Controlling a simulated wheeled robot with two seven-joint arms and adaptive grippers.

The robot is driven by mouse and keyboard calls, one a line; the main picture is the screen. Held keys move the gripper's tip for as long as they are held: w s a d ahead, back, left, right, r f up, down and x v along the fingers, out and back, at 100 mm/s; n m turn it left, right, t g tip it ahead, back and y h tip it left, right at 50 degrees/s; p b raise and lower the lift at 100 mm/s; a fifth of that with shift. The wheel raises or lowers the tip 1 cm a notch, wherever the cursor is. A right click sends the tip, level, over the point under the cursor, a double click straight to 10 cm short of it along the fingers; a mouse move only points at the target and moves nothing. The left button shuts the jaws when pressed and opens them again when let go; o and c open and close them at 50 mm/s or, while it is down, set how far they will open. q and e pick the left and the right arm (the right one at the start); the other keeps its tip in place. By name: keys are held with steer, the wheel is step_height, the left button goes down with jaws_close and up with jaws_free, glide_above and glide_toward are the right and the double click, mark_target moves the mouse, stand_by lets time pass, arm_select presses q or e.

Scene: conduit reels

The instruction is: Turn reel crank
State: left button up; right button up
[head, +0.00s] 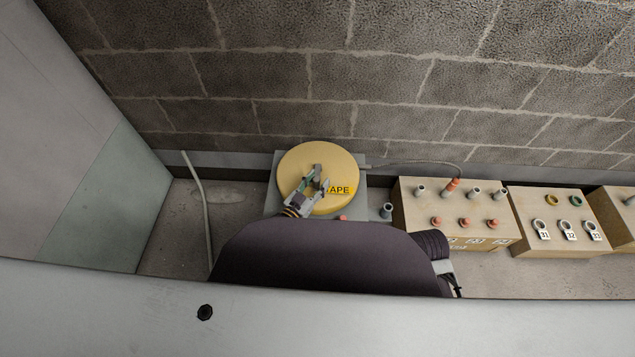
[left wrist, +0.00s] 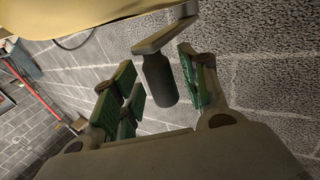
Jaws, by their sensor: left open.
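The yellow round reel (head: 335,165) with a "TAPE" label sits on a grey base against the wall. In the left wrist view its yellow edge (left wrist: 70,18) shows at the top. The reel's crank has a grey arm (left wrist: 168,32) and a dark grey cylindrical handle (left wrist: 160,82). My left gripper (head: 314,186) is over the reel's face. In the left wrist view my left gripper (left wrist: 157,75) is open, with green-padded fingers on either side of the handle. Gaps show between handle and pads. My right gripper is not seen.
Right of the reel stands a wooden block (head: 410,207) with grey and orange pegs. A second wooden block (head: 530,205) holds rings and numbered tags. A thin cable runs from the reel to an orange-tipped plug (head: 453,184). A block wall (head: 280,75) rises close behind.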

arm_select(q)
steer(key=shift+s+a+f, duration=0.1)
steer(key=shift+s+a, duration=0.35)
steer(key=shift+s, duration=0.15)
steer(key=v, duration=1)
steer(key=shift+s, duration=0.2)
steer(key=shift+w+a, duration=0.1)
steer(key=shift+w, duration=0.05)
